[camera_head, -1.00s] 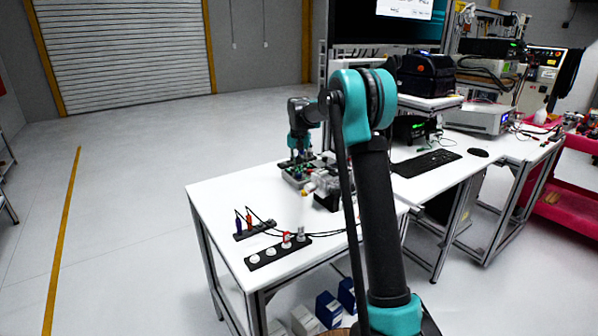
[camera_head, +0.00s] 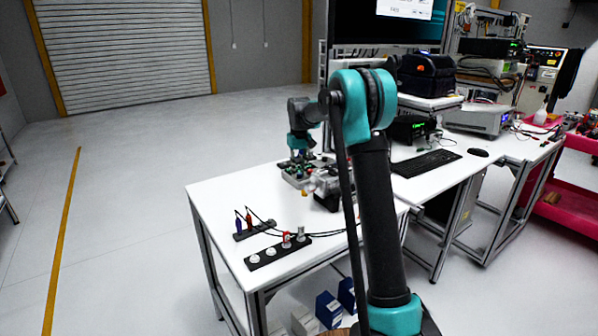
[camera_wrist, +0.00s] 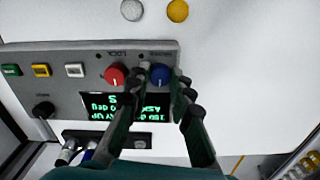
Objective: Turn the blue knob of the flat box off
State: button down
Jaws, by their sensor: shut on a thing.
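The flat grey box (camera_wrist: 60,62) lies on the white table and fills the upper left of the wrist view. Its blue knob (camera_wrist: 161,77) has a pale pointer mark and sits right of a red knob (camera_wrist: 116,75). My gripper (camera_wrist: 162,73) has one finger on each side of the blue knob and is shut on it. The fingers hide part of the knob's sides and part of the lit green display (camera_wrist: 112,104). In the head view my gripper (camera_head: 301,155) is low over the box (camera_head: 292,178), with the blue knob too small to make out.
Green, yellow and white buttons and a black knob (camera_wrist: 43,110) are on the box's left. Silver and yellow round pieces (camera_wrist: 177,10) lie beyond it. A black strip with plugs (camera_head: 278,252) lies at the table's front.

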aim_at(299, 174)
dwell(0.3)
jog(key=c, duration=1.3)
grip_release()
jog(key=shift+c, duration=0.2)
notch_tip(299, 174, up, 12)
